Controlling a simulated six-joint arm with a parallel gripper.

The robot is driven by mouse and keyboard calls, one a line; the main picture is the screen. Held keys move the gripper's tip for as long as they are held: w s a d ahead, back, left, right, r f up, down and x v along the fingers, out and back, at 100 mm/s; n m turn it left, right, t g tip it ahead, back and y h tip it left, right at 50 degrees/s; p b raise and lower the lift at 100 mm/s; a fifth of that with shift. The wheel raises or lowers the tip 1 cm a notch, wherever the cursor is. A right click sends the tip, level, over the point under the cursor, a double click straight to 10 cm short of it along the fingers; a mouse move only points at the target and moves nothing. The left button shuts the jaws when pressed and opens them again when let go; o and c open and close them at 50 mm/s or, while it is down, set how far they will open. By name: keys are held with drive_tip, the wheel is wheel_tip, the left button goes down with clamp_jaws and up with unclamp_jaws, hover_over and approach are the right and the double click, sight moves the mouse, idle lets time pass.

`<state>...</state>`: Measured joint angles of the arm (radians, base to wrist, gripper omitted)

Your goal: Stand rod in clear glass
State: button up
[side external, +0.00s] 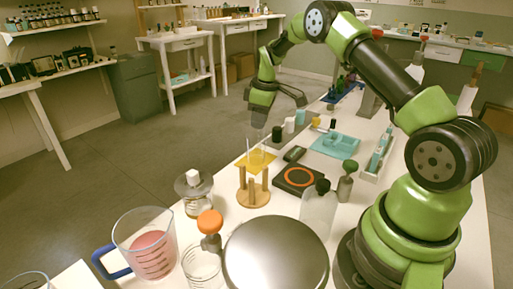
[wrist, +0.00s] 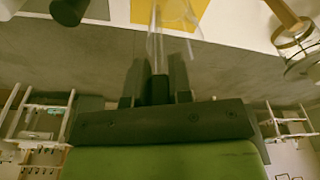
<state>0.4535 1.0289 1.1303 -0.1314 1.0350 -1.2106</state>
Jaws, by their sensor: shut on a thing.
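My gripper (side external: 257,122) hangs fingers-down above the far part of the bench, over a yellow mat (side external: 243,161). The clear glass (side external: 259,157) stands upright on the mat, below the fingers. In the wrist view, my gripper (wrist: 160,65) is shut on a thin, see-through rod (wrist: 153,38). The rod reaches from the fingers toward the yellow mat (wrist: 184,10). The clear glass (wrist: 183,18) overlaps the rod there. I cannot tell whether the rod's lower end is inside the glass or in front of it.
A black hotplate with an orange ring (side external: 299,176) and a teal tray (side external: 335,145) lie to the right. A stoppered bottle (side external: 194,191) and a blue-handled jug (side external: 147,246) stand nearer the camera.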

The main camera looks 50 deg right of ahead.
drive_tip(key=o, duration=0.9)
drive_tip(key=shift+r, duration=0.1)
drive_tip(key=r, duration=0.3)
drive_tip(key=s+r, duration=0.1)
drive_tip(key=r, duration=0.5)
drive_tip(key=shift+s+d+r, duration=0.25)
drive_tip(key=shift+d+r, duration=0.05)
